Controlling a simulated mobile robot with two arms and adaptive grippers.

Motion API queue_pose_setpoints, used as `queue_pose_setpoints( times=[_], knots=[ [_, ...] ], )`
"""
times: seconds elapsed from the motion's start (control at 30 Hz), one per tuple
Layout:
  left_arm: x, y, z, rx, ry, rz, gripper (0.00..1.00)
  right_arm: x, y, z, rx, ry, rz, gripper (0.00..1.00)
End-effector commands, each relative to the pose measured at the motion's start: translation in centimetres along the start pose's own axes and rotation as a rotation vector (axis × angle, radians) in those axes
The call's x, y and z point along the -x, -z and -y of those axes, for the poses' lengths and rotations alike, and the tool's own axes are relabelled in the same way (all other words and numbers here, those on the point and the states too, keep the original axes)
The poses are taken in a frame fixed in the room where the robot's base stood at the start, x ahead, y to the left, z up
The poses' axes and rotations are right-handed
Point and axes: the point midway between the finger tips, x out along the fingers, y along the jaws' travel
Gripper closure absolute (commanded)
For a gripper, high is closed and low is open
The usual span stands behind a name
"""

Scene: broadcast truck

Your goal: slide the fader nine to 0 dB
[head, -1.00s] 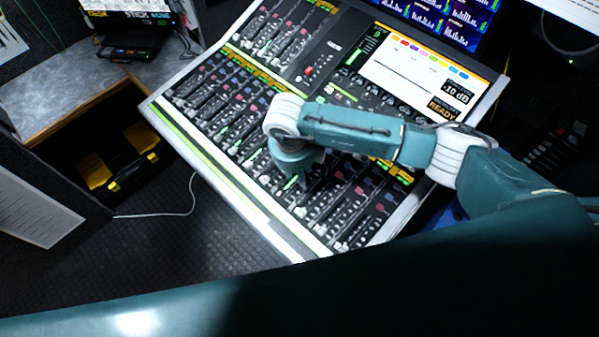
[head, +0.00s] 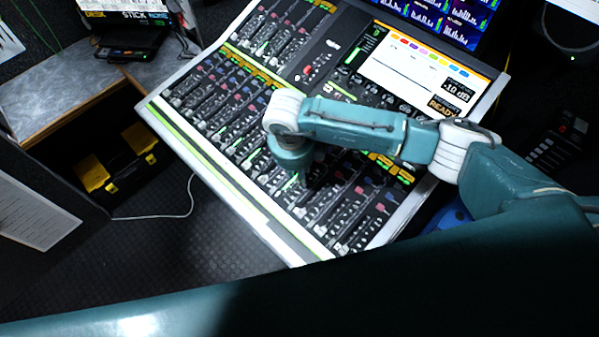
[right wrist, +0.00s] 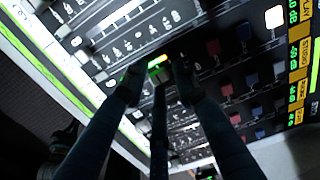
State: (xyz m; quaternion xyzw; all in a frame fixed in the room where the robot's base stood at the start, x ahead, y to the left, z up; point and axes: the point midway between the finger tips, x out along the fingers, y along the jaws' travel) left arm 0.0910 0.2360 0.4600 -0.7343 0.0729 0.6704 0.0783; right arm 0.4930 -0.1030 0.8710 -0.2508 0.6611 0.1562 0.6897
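The mixing console (head: 285,240) fills the middle of the head view, with several rows of fader strips. My right gripper (head: 303,182) points down at the lower fader bank, partly hidden by my arm. In the right wrist view, its dark fingers (right wrist: 159,77) stand apart around a small area with a green and orange light (right wrist: 157,63). I cannot tell whether they touch a fader cap. The fader's number is not readable. The console screen (head: 415,70) has a box that appears to read -10 dB (head: 456,87), with READY below. My left gripper is not in view.
Neighbouring fader strips with red and blue caps (right wrist: 213,47) lie close beside the fingers. The console's pale front edge (head: 225,190) borders dark floor. A wooden-edged desk (head: 70,90) and a black-and-yellow case (head: 118,165) are at the left.

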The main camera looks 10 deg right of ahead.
Motion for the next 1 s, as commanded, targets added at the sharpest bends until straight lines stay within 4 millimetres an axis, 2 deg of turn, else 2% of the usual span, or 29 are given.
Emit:
queue_pose_setpoints(
  times=[0.3,0.43,0.8,1.0],
  knots=[
    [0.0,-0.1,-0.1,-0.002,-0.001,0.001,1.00,0.1,0.0,0.0,0.000,0.000,0.000,0.62],
    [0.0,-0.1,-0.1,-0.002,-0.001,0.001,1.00,1.1,-0.1,0.0,0.000,-0.001,0.003,0.62],
    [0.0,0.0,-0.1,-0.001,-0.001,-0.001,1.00,8.6,-0.1,0.0,0.001,0.001,0.005,0.62],
    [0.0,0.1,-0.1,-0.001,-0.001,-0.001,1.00,11.3,-0.1,0.0,0.000,0.000,0.002,0.62]
  ],
)
